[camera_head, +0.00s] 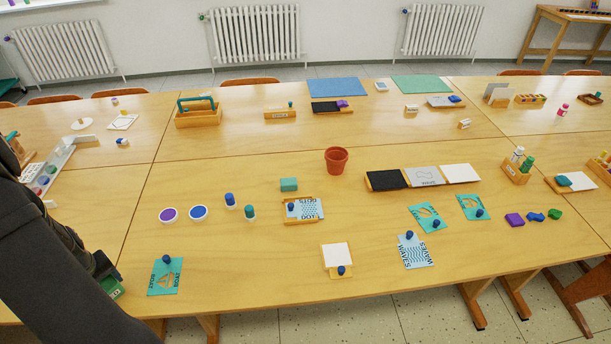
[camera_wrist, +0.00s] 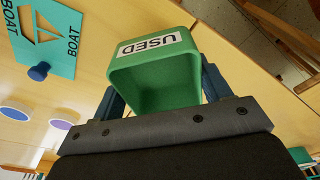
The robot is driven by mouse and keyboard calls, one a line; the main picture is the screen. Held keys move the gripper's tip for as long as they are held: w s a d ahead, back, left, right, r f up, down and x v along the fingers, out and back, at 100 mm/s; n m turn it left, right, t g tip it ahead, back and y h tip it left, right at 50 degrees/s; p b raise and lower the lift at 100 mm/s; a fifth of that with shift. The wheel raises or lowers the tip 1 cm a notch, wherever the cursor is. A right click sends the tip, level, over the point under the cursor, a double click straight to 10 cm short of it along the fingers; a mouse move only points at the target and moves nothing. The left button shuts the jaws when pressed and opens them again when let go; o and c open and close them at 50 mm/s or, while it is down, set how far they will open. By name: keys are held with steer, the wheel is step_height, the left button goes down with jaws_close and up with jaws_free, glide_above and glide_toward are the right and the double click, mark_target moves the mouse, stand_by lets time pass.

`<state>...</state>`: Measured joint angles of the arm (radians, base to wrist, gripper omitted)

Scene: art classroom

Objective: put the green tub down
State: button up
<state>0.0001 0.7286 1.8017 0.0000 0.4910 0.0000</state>
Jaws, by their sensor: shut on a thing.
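The green tub (camera_wrist: 155,75) has a white label reading USED and fills the middle of the wrist view. My gripper (camera_wrist: 165,85) is shut on it, with one finger along each side. The open mouth of the tub faces the wrist camera, and its inside looks empty. In the head view the tub (camera_head: 112,288) shows only in part at the lower left, mostly hidden behind my arm, by the table's front edge. I cannot tell whether its base touches the table.
A teal BOAT card (camera_head: 165,276) with a blue-knobbed stamp lies just right of the tub. Purple (camera_head: 169,215) and blue (camera_head: 198,212) round pads lie behind. The wooden table (camera_head: 230,270) is bare between the BOAT card and the white pad (camera_head: 337,256). The floor shows beyond the front edge.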

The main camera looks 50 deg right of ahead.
step_height(320, 180, up, 14)
steer(key=d, duration=0.1)
steer(key=s+d+m, duration=0.3)
steer(key=d, duration=1.3)
steer(key=s+d+m, duration=0.3)
steer(key=d, duration=1.2)
steer(key=s+d+m+h, duration=0.1)
steer(key=s+d+m, duration=0.3)
steer(key=s+d, duration=1.45)
steer(key=s+d+f+m, duration=0.15)
steer(key=s+d, duration=0.25)
steer(key=s, duration=0.7)
steer(key=s+d+m, duration=0.2)
steer(key=s+d, duration=0.3)
steer(key=s, duration=0.6)
glide_above(349, 219)
steer(key=s, duration=0.1)
steer(key=shift+g, duration=0.4)
steer(key=f, duration=1)
steer(key=shift+a+f, duration=0.35)
steer(key=shift+f, duration=0.05)
steer(key=shift+w+d+f, duration=0.1)
steer(key=shift+w+f, duration=0.2)
steer(key=shift+f, duration=1.85)
steer(key=shift+f, duration=0.1)
